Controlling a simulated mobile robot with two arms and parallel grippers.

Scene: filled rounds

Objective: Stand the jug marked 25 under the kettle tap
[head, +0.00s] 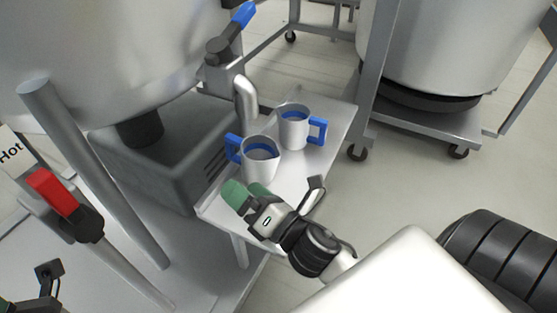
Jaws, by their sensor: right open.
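Two steel jugs stand upright on a steel shelf (318,165). The nearer jug (262,170) has its blue handle to the left; the farther jug (293,135) has its blue handle to the right. Both show blue inside. No number is readable, so I cannot tell which is marked 25. The kettle tap (246,95), with a blue lever, points its spout down above the shelf's left side, near both jugs. My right gripper (246,191) is open and empty, just in front of the nearer jug. A little of my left gripper (12,305) shows at the bottom left corner.
The big steel kettle (110,50) stands over a grey burner box (180,150) at left. A red-handled valve (52,190) beside a "Hot" sign is at far left. Another vessel (450,45) on a wheeled frame stands at right. The shelf's right part is clear.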

